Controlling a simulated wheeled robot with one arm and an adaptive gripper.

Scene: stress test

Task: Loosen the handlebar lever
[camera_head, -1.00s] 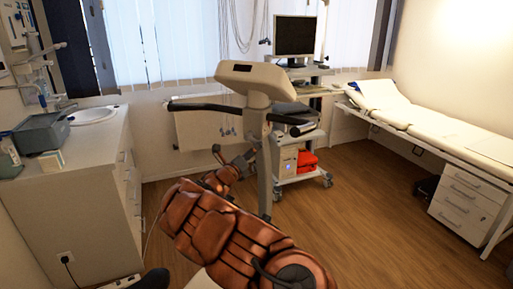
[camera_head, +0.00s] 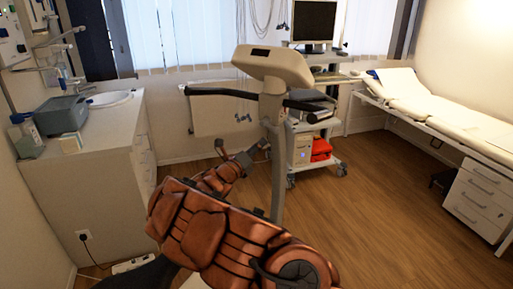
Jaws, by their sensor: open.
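The exercise machine (camera_head: 275,66) stands in mid-room, with a beige console on a grey post (camera_head: 276,150). Its black handlebar (camera_head: 222,93) sticks out to the left, and another black grip (camera_head: 310,106) to the right. I cannot make out the handlebar lever at this size. My copper-coloured arm reaches up from the bottom of the picture. My gripper (camera_head: 250,155) is small and dark, just left of the post and below the handlebar. It is open and looks empty. I cannot tell whether it touches the post.
A white cabinet (camera_head: 95,165) with a sink and a grey box (camera_head: 61,115) stands at the left. Behind the machine is a trolley (camera_head: 300,148) with a monitor (camera_head: 314,22). An exam couch (camera_head: 440,110) and drawers (camera_head: 482,203) are at the right. The wood floor (camera_head: 390,220) between is clear.

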